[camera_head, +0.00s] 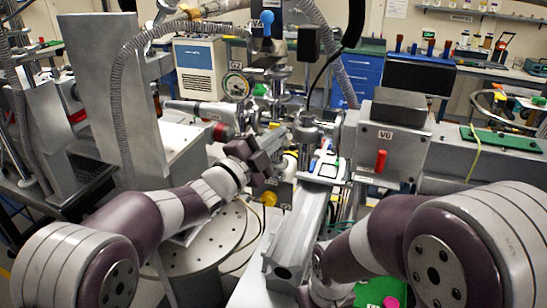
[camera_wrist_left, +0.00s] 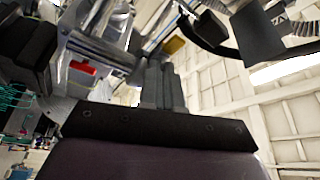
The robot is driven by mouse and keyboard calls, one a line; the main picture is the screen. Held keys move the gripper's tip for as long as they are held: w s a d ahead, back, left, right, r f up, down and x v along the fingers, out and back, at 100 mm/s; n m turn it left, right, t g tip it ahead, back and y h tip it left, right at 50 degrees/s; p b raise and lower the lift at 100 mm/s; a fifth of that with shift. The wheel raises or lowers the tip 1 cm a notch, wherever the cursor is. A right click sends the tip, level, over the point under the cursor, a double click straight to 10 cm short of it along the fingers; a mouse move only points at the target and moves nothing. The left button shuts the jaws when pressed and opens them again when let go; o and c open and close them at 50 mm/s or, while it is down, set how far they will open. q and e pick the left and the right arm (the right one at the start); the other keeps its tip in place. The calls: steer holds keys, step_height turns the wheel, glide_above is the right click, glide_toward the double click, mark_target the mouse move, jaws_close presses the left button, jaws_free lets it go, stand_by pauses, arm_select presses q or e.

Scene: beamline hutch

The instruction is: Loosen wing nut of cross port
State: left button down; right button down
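My left gripper (camera_head: 285,137) reaches in from the left to the metal vacuum fittings (camera_head: 308,131) at the centre of the head view. In the left wrist view its two dark fingers (camera_wrist_left: 162,84) lie side by side, almost touching, with nothing visible between them. The fingertips are close to shiny metal fittings (camera_wrist_left: 110,20); I cannot tell whether they touch. The cross port and its wing nut cannot be told apart with certainty among the fittings. My right arm comes in at the lower right, and its gripper is not visible.
A grey box labelled V6 (camera_head: 391,142) with a red handle stands right of the fittings. A grey rail (camera_head: 297,238) runs towards me between my arms. A corrugated hose (camera_head: 119,95) arches at left. A round perforated table (camera_head: 216,246) is below my left arm.

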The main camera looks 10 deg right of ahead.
arm_select(q)
steer(key=shift+s+d+f+n+t+y+b, duration=0.15)
steer(key=shift+n+t+y+b, duration=0.65)
steer(key=shift+n+b, duration=1.75)
steer(key=shift+d+f+n+t+y+b, duration=0.1)
steer(key=shift+n+t+y+b, duration=0.1)
steer(key=shift+n+t+b, duration=1.75)
steer(key=shift+s+d+f+n+t+y+b, duration=0.15)
steer(key=shift+n+t+y+b, duration=0.35)
steer(key=shift+n+b, duration=2.65)
steer(key=shift+a+n, duration=0.1)
steer(key=shift+n, duration=0.15)
steer(key=c, duration=1.3)
jaws_free()
steer(key=shift+w, duration=0.15)
steer(key=shift+r, duration=0.1)
